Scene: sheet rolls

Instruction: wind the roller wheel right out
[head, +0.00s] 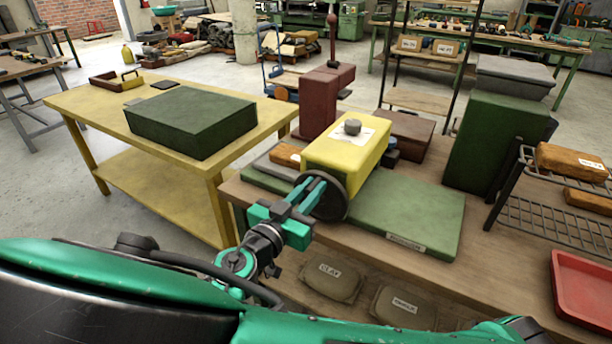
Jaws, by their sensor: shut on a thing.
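The roller wheel is a dark round disc (329,203) on the near face of a yellow block-shaped machine (349,152). The machine stands on a green board on the wooden bench and has a grey knob (352,127) on top. My gripper (316,189) reaches up to the wheel from the lower left, with its teal fingers shut at the wheel's left side. The fingers and wrist hide part of the wheel, and the exact grip point is too small to make out.
The green board (412,215) extends right of the machine. A dark red block (318,103) stands behind it. A tall green block (497,143) and a wire rack (550,212) are at right. A red tray (583,290) lies at the right edge. A yellow table (87,110) stands left.

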